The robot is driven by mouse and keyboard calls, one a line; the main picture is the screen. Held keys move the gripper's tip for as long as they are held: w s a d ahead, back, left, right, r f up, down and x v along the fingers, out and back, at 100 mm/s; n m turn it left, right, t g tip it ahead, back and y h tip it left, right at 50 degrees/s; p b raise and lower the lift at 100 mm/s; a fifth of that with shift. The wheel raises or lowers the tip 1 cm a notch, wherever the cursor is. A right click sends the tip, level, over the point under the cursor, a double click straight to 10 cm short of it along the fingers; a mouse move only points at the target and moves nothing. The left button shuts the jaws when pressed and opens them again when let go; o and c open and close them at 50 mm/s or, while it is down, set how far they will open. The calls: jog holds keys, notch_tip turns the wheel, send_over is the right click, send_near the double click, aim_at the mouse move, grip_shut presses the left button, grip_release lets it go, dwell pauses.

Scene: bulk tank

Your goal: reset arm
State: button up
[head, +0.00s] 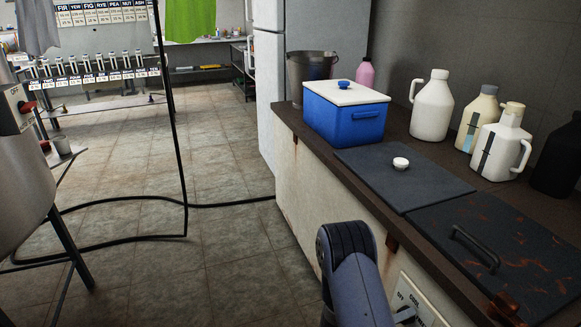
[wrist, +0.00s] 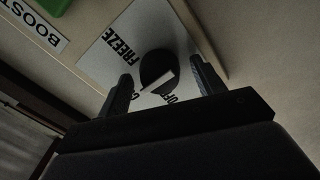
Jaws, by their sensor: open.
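My gripper (wrist: 160,77) is open in the wrist view, one finger on each side of a black knob (wrist: 155,67). Gaps show between the knob and both fingers, and the jaws hold nothing. How far the fingertips stand from the panel is hard to tell. The knob sits on a pale plate (wrist: 112,52) lettered FREEZE and OFF, with other lettering partly hidden by the fingers. In the head view, part of my arm reaches down in front of the counter, and the plate (head: 402,284) shows beside it with OFF and COOL. My gripper is out of sight there.
A BOOST label (wrist: 35,28) and a green part (wrist: 55,5) lie near the plate. On the counter stand a blue cooler (head: 345,122), white jugs (head: 432,108) and dark lids (head: 395,178). A black hose (head: 110,200) crosses the otherwise open floor (head: 220,240) at left.

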jog(key=shift+m+b, duration=3.35)
jog(key=shift+m, duration=3.45)
